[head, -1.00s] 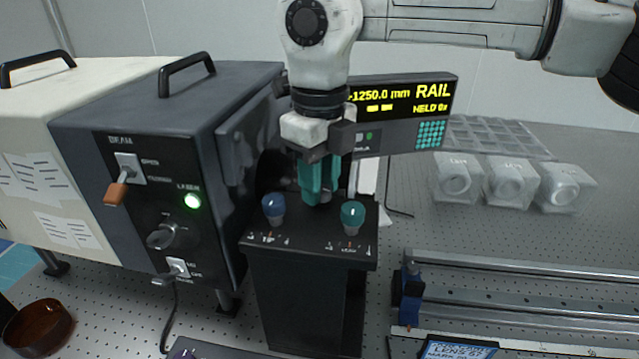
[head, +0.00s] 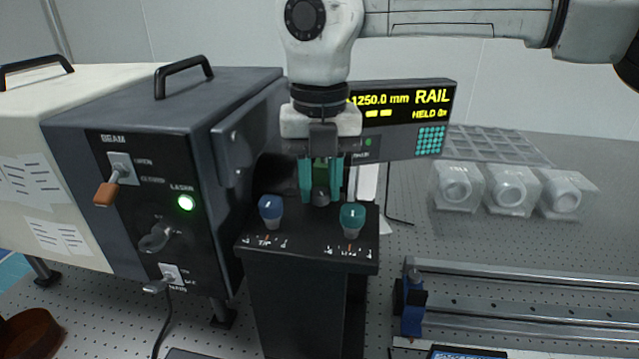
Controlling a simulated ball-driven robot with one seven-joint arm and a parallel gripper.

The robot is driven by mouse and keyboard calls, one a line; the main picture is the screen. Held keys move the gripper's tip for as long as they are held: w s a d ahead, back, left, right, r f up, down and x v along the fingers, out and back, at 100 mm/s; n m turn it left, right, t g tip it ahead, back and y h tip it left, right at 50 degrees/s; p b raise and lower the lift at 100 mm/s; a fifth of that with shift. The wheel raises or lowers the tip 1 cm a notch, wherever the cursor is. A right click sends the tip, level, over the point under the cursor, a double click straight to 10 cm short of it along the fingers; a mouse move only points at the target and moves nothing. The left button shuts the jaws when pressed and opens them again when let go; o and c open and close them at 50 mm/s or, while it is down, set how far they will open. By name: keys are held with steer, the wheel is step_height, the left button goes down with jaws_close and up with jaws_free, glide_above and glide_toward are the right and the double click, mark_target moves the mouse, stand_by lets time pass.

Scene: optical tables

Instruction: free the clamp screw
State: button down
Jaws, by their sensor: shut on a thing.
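My gripper (head: 321,182) points down over the top of a black pedestal (head: 305,255), behind its two front knobs. Its two teal fingers stand side by side, closed on a small dark knob (head: 321,196) between them, which looks like the clamp screw. The fingers hide its sides, and I cannot tell how loose it is. A blue knob (head: 270,210) and a teal knob (head: 352,218) stand upright on the pedestal's sloped front, apart from the fingers.
A dark laser box (head: 140,180) with switches and a lit green lamp stands close at left. A RAIL display (head: 425,105) sits behind the gripper. Clear boxes (head: 510,190) stand at right. Metal rails with a blue carrier (head: 413,305) lie at front right.

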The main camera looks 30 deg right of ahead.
mark_target(320, 190)
steer(key=shift+m, duration=0.3)
steer(key=c, duration=0.8)
jaws_free()
steer(key=shift+r, duration=0.1)
step_height(320, 190, up, 11)
steer(key=shift+f, duration=0.15)
stand_by(0.3)
